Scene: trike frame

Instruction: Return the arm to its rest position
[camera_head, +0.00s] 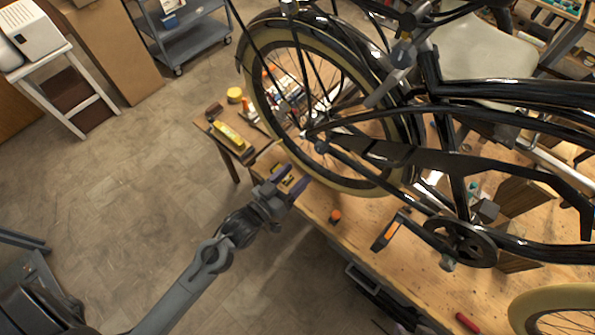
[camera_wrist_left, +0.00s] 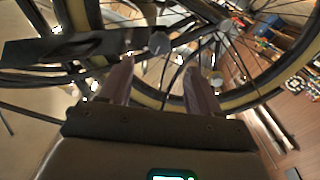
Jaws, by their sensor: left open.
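My left gripper (camera_head: 288,187) reaches in from the lower left in the head view, by the front left edge of the wooden workbench (camera_head: 400,265). Its two purple-grey fingers are apart, and I see nothing between them that they grip. In the left wrist view the open fingers (camera_wrist_left: 160,85) point toward the wheel of the black trike frame. The trike's wheel (camera_head: 258,100) with a tan tyre stands just beyond the fingertips in the head view. I cannot tell whether the fingers touch it. My right gripper is not in view.
An orange cap (camera_head: 335,215) and an orange-handled tool (camera_head: 388,232) lie near the front edge. The floor (camera_head: 120,190) at left is open. A grey cart (camera_head: 190,40) stands behind.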

